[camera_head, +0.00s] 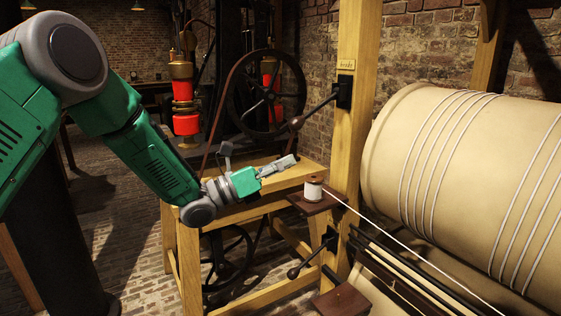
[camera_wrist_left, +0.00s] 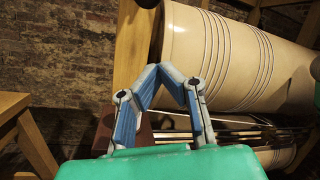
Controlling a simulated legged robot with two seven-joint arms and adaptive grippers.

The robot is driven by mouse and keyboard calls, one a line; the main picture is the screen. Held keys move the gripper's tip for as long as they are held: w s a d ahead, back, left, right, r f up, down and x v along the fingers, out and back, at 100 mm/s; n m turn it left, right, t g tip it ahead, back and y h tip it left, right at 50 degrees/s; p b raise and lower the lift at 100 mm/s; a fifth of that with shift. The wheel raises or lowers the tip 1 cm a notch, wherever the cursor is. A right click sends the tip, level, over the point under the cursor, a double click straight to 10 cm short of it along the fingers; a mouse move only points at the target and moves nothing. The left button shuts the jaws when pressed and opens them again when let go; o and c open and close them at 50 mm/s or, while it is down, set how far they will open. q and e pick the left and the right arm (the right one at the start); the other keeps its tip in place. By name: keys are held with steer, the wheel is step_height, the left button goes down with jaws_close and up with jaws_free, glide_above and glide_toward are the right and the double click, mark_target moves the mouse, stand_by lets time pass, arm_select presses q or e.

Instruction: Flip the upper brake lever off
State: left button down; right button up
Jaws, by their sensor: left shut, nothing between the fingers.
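The upper brake lever (camera_head: 318,110) is a dark rod on a black mount on the wooden post, under a small plate. It slants down to the left and ends in a round brown knob. My left gripper (camera_head: 292,160) is shut and empty, below the knob and apart from it. The gripper also shows in the left wrist view (camera_wrist_left: 172,72), its fingertips together in front of the post and drum. A similar lower lever (camera_head: 309,259) sits further down the post, also slanting down left. My right gripper is in neither view.
The wooden post (camera_head: 361,130) stands beside a large cream drum (camera_head: 440,150) wound with cord. A thread spool (camera_head: 313,190) on a small brown shelf is right of and below my left gripper. A wooden bench (camera_head: 240,205) with a dark wheel (camera_head: 235,95) stands behind.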

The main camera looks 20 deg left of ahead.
mark_target(316, 108)
arm_select(q)
steer(key=w+d+r+p, duration=0.1)
steer(key=w+r, duration=0.2)
steer(key=r, duration=0.1)
steer(key=shift+w+d+r, duration=0.2)
steer(key=shift+w+r, duration=0.15)
steer(key=shift+d+r, duration=0.15)
